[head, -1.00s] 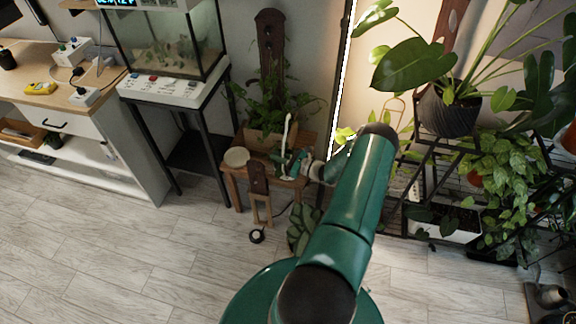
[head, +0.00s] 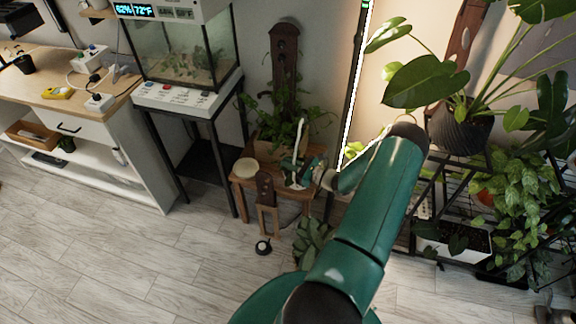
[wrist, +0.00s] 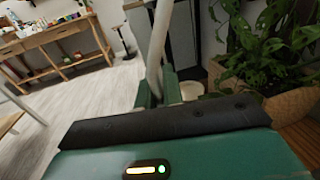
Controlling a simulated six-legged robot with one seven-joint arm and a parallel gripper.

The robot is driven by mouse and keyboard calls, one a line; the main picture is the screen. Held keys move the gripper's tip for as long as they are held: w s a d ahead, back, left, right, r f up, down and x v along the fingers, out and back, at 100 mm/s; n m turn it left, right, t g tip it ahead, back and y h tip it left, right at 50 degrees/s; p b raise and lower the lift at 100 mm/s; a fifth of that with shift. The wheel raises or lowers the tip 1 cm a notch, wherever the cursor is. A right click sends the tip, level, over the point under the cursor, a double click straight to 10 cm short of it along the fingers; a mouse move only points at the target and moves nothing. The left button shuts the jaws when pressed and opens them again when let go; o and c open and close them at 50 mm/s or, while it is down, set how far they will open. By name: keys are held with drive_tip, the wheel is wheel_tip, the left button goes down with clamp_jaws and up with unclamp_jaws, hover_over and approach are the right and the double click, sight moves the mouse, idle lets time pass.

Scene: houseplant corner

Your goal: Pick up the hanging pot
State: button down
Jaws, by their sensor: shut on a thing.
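My gripper (head: 304,171) is shut on a slim white upright piece (head: 299,142) with a curved top, over the small wooden stool (head: 242,184). In the wrist view the white piece (wrist: 158,42) stands between the two green fingers (wrist: 159,88) and runs up out of the frame. It looks like the hanger of the hanging pot; I cannot make out a pot body, which the fingers and my wrist may hide. I cannot tell whether it still touches the stool.
A leafy plant in a wooden-coloured pot (wrist: 285,112) is close on the right in the wrist view. A pale round dish (head: 246,168) sits on the stool. A tank stand (head: 190,99) is left, a plant rack (head: 452,243) right.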

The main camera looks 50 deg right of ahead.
drive_tip(key=s+a+r, duration=0.6)
drive_tip(key=s+r, duration=0.1)
drive_tip(key=s, duration=0.3)
drive_tip(key=shift+w, duration=0.15)
idle(1.1)
